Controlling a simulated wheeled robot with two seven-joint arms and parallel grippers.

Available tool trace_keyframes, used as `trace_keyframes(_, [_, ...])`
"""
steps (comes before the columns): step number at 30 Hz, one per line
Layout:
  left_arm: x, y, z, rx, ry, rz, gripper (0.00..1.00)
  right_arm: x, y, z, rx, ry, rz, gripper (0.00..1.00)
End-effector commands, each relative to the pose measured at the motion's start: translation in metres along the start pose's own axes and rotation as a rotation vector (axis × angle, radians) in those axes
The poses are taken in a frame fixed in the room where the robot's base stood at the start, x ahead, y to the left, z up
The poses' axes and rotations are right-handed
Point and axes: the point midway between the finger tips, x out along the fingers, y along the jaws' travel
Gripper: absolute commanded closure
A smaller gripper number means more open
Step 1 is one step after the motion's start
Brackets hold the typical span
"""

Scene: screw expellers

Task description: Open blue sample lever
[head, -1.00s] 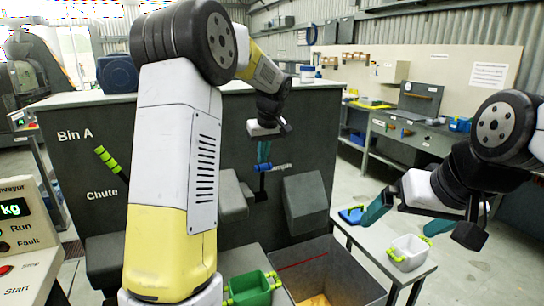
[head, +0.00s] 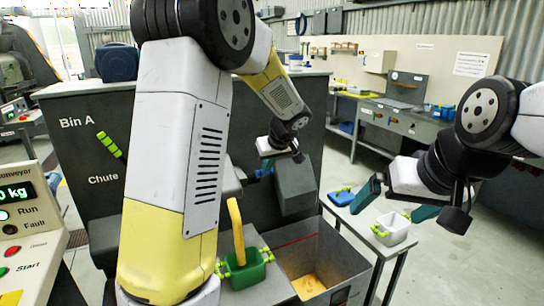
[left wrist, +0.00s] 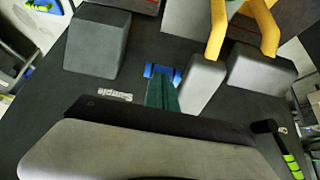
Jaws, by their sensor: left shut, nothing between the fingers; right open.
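The blue sample lever (left wrist: 150,71) shows in the left wrist view beside the upside-down "Sample" label (left wrist: 115,97); in the head view only a small part shows. My left gripper (left wrist: 162,80) is shut with nothing between its fingers. Its teal fingertips are at the lever, seemingly touching it. In the head view my left arm hides much of the panel. A yellow stream (head: 237,230) runs down into a green container (head: 244,272) under the chute. My right gripper (head: 395,203) is open and empty above a white container (head: 392,229) on the side table.
A green-handled lever (head: 111,147) is on the panel by the "Chute" label. A grey bin (head: 335,268) with yellow material stands right of the green container. A blue container (head: 341,197) is on the side table. Open floor lies at the right.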

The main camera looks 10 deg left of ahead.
Motion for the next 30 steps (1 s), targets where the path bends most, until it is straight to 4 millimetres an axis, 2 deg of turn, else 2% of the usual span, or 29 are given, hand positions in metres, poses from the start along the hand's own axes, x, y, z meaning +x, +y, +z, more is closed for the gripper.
trace_keyframes(6, [0.005, 0.0, 0.016, 0.002, -0.001, -0.002, 1.0, 0.0, 0.0, 0.0, 0.0, 0.0, 0.0, 0.0])
trace_keyframes(12, [0.007, -0.001, 0.023, 0.002, -0.001, -0.002, 1.0, 0.0, 0.0, 0.0, 0.0, 0.0, 0.0, 0.0])
trace_keyframes(30, [0.009, -0.003, 0.025, 0.002, -0.007, -0.007, 1.0, 0.0, 0.0, 0.0, 0.0, 0.0, 0.0, 0.0])
